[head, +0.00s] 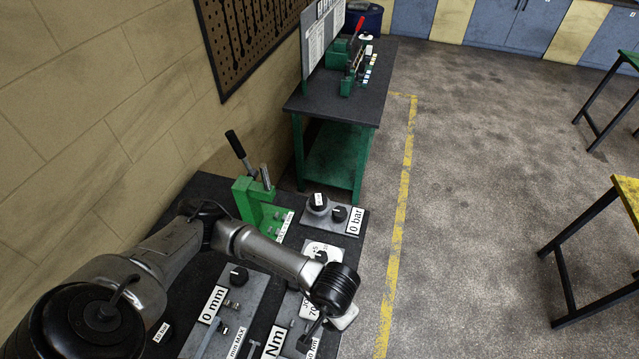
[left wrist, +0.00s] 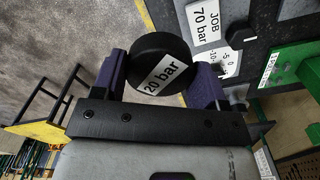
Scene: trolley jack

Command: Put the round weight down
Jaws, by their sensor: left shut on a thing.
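The round weight (left wrist: 150,52) is a thick black disc with a white "20 bar" label. In the left wrist view my left gripper (left wrist: 160,80) is shut on it, with one purple-padded finger on each side. The weight is in front of the panels, and its height above them is hard to tell. In the head view my left arm reaches over the bench, and its pale hand (head: 346,317) is near the bench's right edge. The fingers and the held weight are mostly hidden there. My right gripper is not in view.
Grey panels with knobs and labels cover the dark bench, including a "0 mm" panel (head: 238,303) and a "0 bar" panel (head: 345,224). A green jack with a black-gripped lever (head: 258,205) stands at the back. Open floor lies right.

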